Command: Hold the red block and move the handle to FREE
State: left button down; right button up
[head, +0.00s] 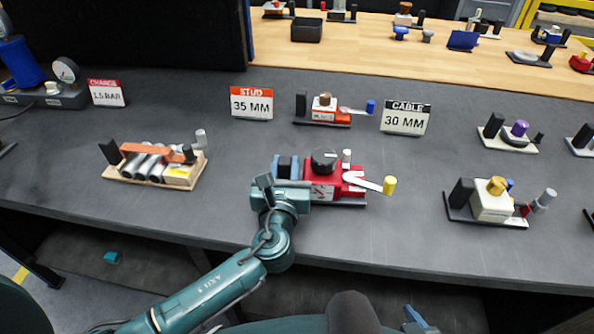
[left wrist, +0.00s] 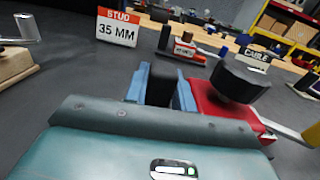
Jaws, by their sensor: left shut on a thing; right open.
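The red block (head: 322,186) sits on a dark base near the front of the table, with a black round knob (head: 324,160) on top. It also shows in the left wrist view (left wrist: 226,112). Its handle (head: 366,182) is a white lever with a yellow end knob (head: 389,185), pointing right. My left gripper (head: 287,168) is at the block's left side. Its blue jaws are shut on a black upright post (left wrist: 162,88), beside the red body. Any FREE marking is too small to read. My right gripper (head: 418,318) shows only partly at the bottom edge, apart from the block.
Behind stand a small red fixture (head: 324,112) and signs reading STUD 35 MM (head: 252,103) and CABLE 30 MM (head: 405,119). A wooden fixture with cylinders (head: 155,164) is left; a cream fixture with a gold knob (head: 491,205) is right.

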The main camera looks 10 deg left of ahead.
pick_arm(q)
notch_tip(320, 180, up, 8)
jog(key=shift+r, duration=0.2)
jog(key=shift+f, duration=3.95)
jog(key=shift+f, duration=0.5)
